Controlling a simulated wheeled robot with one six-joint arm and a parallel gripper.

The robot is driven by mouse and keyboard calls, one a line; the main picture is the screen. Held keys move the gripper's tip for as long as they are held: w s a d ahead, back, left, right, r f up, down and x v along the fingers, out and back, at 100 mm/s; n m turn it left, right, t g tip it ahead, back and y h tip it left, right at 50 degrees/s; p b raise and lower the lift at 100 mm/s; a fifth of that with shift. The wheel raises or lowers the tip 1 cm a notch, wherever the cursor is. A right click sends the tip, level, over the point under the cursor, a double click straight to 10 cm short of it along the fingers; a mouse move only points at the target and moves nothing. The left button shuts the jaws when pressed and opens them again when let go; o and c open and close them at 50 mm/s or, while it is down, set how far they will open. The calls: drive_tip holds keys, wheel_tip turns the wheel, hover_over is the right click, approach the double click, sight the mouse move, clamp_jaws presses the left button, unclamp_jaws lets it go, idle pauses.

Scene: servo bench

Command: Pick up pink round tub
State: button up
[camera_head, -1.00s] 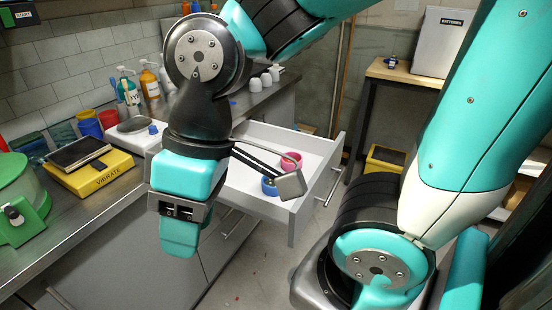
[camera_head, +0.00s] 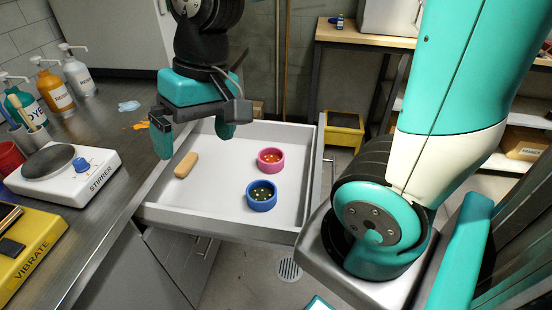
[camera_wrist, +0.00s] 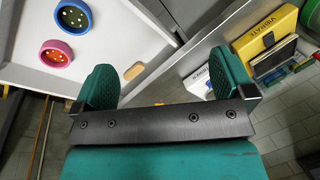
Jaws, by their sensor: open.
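The pink round tub (camera_head: 270,160) stands upright in the open white drawer, right of the drawer's middle, with small orange-red contents. It also shows in the wrist view (camera_wrist: 56,54), at the upper left. My gripper (camera_head: 193,138) is open and empty above the drawer's left part, left of the pink tub and apart from it. Its two teal fingers also show spread in the wrist view (camera_wrist: 160,85). A blue round tub (camera_head: 261,196) with pale bits in it stands just in front of the pink one and also shows in the wrist view (camera_wrist: 74,17).
A tan oblong block (camera_head: 186,165) lies in the left of the white drawer (camera_head: 225,225). A stirrer (camera_head: 75,170), a yellow vibrate box (camera_head: 25,250) and several pump bottles (camera_head: 77,72) stand on the left bench. A yellow bin (camera_head: 344,132) stands behind the drawer.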

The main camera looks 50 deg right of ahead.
drive_tip(key=w+d+f+m+h+b, duration=0.1)
drive_tip(key=w+d+f+m, duration=0.3)
drive_tip(key=d, duration=0.3)
drive_tip(key=w+d+f+m+h+b, duration=0.1)
drive_tip(key=w+d+f+m, duration=0.1)
drive_tip(key=w+d+m, duration=0.35)
drive_tip(key=m+b, duration=0.1)
drive_tip(key=m, duration=0.8)
hover_over(272, 157)
drive_tip(key=s+a, duration=0.2)
drive_tip(key=shift+g+h, duration=0.4)
wheel_tip(272, 157, down, 16)
drive_tip(key=shift+w+f, duration=0.1)
drive_tip(key=shift+f, duration=3.05)
drive_tip(key=shift+c, duration=0.2)
drive_tip(key=c, duration=0.7)
drive_tip(key=shift+c, duration=0.4)
drive_tip(key=shift+r, duration=0.15)
